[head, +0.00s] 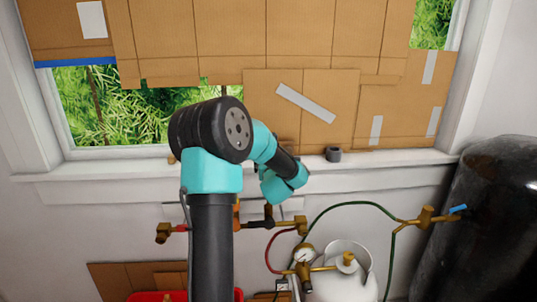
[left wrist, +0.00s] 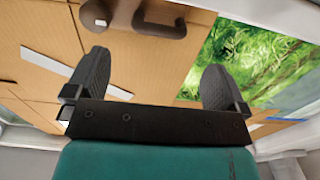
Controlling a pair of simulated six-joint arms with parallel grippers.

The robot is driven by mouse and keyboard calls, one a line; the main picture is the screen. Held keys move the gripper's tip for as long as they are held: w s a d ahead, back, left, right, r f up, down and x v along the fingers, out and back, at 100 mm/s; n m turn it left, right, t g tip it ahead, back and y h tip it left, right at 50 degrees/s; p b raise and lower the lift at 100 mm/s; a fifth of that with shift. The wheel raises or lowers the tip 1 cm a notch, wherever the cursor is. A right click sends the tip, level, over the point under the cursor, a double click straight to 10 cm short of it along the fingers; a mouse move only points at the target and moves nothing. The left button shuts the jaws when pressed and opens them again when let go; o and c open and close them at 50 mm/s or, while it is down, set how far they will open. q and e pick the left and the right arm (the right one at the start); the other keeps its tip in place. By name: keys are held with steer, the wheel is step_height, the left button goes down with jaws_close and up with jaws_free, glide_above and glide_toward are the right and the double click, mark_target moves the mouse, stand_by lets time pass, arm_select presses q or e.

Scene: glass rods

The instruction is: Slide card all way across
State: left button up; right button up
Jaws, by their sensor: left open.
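Brown cardboard sheets cover most of the window. A lower card (head: 262,105) with a slanted tape strip (head: 306,103) has its left edge near mid-window, right of an uncovered green gap (head: 130,112). In the left wrist view, cardboard (left wrist: 150,62) fills the middle and the green gap (left wrist: 255,55) is at the right. My left gripper (left wrist: 154,82) is open, its two dark fingers spread in front of the cardboard with nothing visible between them. In the head view my arm hides the fingers and part of the gap. I cannot tell whether the fingers touch the card. My right gripper is not in view.
A dark tape roll (head: 333,154) stands on the white sill (head: 390,160). Below are brass valves (head: 302,225), a gauge (head: 304,252), hoses and a white tank (head: 345,280). A large black cylinder (head: 480,225) stands at the right. A dark curved piece (left wrist: 158,18) shows in the wrist view.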

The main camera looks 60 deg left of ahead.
arm_select(q)
steer(key=x, duration=0.8)
steer(key=shift+w+a, duration=0.15)
steer(key=shift+a, duration=0.05)
steer(key=c, duration=1.2)
steer(key=shift+o, duration=0.2)
